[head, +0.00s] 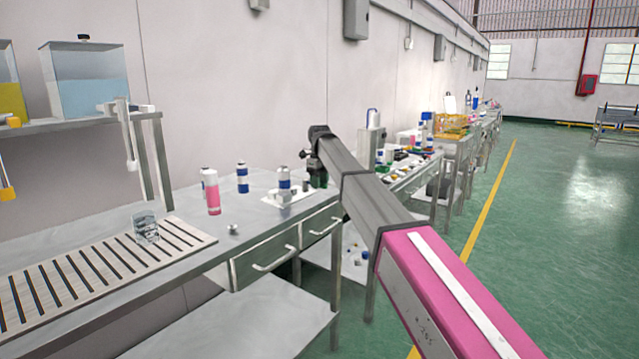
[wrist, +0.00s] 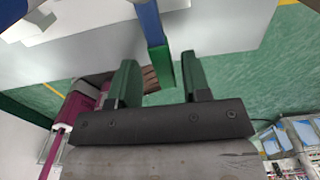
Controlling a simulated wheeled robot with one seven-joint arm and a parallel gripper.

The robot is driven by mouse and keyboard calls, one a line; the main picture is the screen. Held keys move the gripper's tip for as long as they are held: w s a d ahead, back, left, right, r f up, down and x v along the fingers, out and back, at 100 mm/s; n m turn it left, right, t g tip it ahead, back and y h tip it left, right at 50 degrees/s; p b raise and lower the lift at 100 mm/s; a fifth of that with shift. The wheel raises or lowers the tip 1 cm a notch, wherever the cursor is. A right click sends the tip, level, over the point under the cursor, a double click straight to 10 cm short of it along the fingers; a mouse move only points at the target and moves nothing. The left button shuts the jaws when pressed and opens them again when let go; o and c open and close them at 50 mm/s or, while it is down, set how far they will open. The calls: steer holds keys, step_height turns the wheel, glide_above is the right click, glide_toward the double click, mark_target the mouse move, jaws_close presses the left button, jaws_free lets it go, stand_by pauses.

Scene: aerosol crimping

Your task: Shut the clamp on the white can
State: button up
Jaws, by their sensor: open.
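A white can with blue bands (head: 284,181) stands upright on a white plate (head: 296,196) near the table's far right end. A small dark piece beside it may belong to the clamp, but it is too small to tell. My gripper (head: 317,178) is just right of the can, pointing down at the table's edge. In the wrist view, my gripper (wrist: 160,82) has its two green fingers apart. A blue bar with a green end (wrist: 161,66) reaches in between the fingers, closer to the right one; it may be the clamp's handle. The can cannot be made out there.
On the steel table (head: 262,216) stand a pink can (head: 212,195), another blue-and-white can (head: 242,178), a clear glass (head: 145,229) on a slatted board (head: 85,270), and a small metal piece (head: 233,230). Tanks stand on a shelf at left. Further cluttered tables continue behind my arm.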

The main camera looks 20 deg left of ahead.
step_height(320, 180, up, 11)
stand_by(0.4)
steer(key=shift+f, duration=0.15)
steer(key=shift+c, duration=0.3)
